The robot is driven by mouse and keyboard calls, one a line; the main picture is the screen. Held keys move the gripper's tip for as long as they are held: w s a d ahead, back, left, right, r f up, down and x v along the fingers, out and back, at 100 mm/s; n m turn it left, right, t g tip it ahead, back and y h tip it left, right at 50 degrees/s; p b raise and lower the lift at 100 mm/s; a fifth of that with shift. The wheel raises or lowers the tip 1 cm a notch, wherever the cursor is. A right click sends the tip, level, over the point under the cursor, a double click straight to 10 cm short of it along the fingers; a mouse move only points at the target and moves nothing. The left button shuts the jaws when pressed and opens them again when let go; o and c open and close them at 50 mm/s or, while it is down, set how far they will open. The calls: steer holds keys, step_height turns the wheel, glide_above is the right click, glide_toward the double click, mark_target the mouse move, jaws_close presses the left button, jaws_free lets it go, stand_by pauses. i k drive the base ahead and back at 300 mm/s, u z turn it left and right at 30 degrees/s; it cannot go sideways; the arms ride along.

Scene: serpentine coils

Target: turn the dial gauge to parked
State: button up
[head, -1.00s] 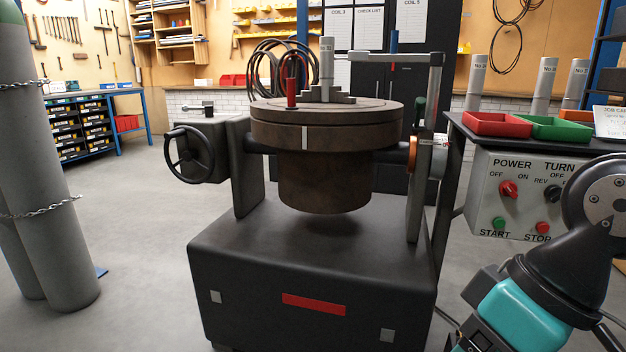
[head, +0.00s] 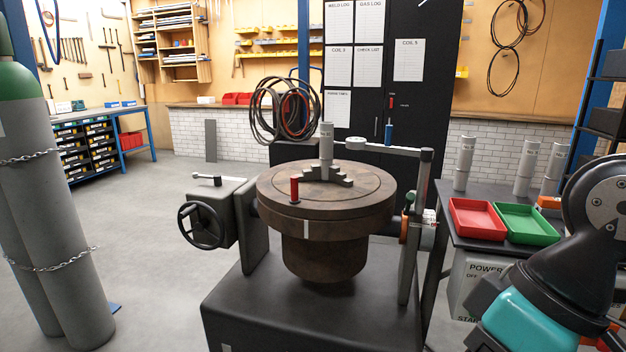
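A small round pale disc, which looks like the dial gauge (head: 355,143), is at the left end of a grey horizontal arm (head: 393,150). This arm runs from the top of an upright post (head: 421,190) on the right of the brown round turntable (head: 327,195). The gauge shows behind and to the right of a grey tube (head: 326,150) standing in the stepped jaws on the turntable. It is too small to read. My arm shows at the right edge, well apart from the gauge. My gripper is out of view.
A handwheel (head: 200,225) sits left of the turntable, and a red pin (head: 294,190) stands on it. A table at right bears a red tray (head: 477,219), a green tray (head: 527,223) and grey tubes. Gas cylinders (head: 60,220) stand at left. The floor between is clear.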

mark_target(425, 155)
steer(key=k, duration=0.6)
steer(key=z, duration=0.4)
steer(key=i, duration=1.3)
steer(key=u, duration=0.6)
steer(key=i, duration=0.45)
steer(key=u, duration=0.4)
